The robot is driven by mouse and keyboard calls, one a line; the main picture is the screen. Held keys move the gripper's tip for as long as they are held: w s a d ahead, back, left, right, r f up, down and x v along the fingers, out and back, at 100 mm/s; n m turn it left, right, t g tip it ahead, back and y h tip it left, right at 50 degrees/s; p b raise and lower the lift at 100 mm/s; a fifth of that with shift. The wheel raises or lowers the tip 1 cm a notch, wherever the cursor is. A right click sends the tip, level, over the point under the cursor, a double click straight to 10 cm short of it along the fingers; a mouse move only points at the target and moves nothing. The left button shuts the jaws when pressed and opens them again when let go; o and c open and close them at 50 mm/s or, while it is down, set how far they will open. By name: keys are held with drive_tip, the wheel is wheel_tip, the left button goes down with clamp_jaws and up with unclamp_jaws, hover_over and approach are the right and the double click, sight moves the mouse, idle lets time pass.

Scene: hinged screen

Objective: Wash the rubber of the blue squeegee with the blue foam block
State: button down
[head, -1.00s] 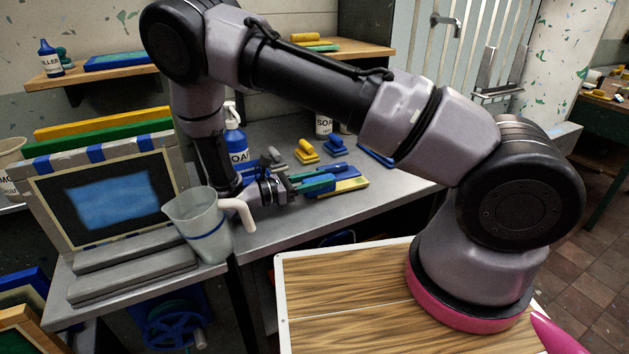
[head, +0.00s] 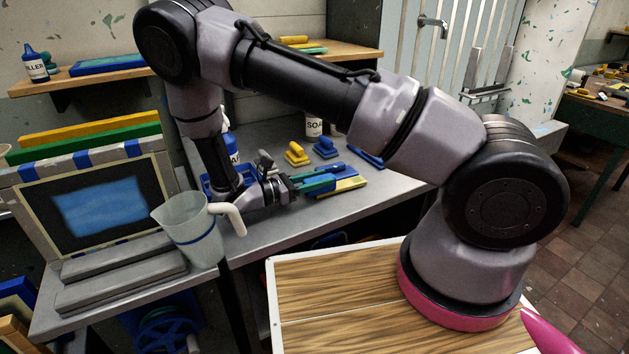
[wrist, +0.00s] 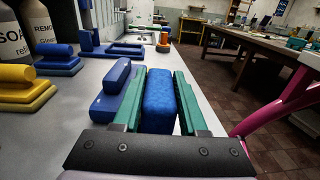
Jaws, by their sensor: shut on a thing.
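My gripper (head: 322,181) is low over the grey counter (head: 265,235), its green fingers pointing right. In the wrist view the fingers (wrist: 160,74) are shut on a textured blue block (wrist: 160,103), which looks like the blue foam block. Just left of the fingers there lies a blue piece with a rounded bar on a flat base (wrist: 113,88). A similar smaller blue piece (wrist: 57,58) stands farther left, also in the head view (head: 325,148). I cannot tell which blue piece is the squeegee; no rubber edge is clear.
A yellow handled piece (head: 297,154) and a flat yellow piece (head: 348,184) lie near my gripper. A clear jug (head: 190,240) and a framed screen (head: 95,210) stand at left. Bottles stand at the back. The counter's front strip is clear.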

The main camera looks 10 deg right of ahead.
sight(335, 175)
drive_tip(key=shift+w+d, duration=0.15)
drive_tip(key=shift+d, duration=0.3)
drive_tip(key=shift+d, duration=0.1)
drive_tip(key=shift+x, duration=1.25)
drive_tip(key=shift+x, duration=1.25)
drive_tip(key=shift+d, duration=0.1)
drive_tip(key=shift+x, duration=1.2)
drive_tip(key=shift+d, duration=0.15)
drive_tip(key=shift+x, duration=1.2)
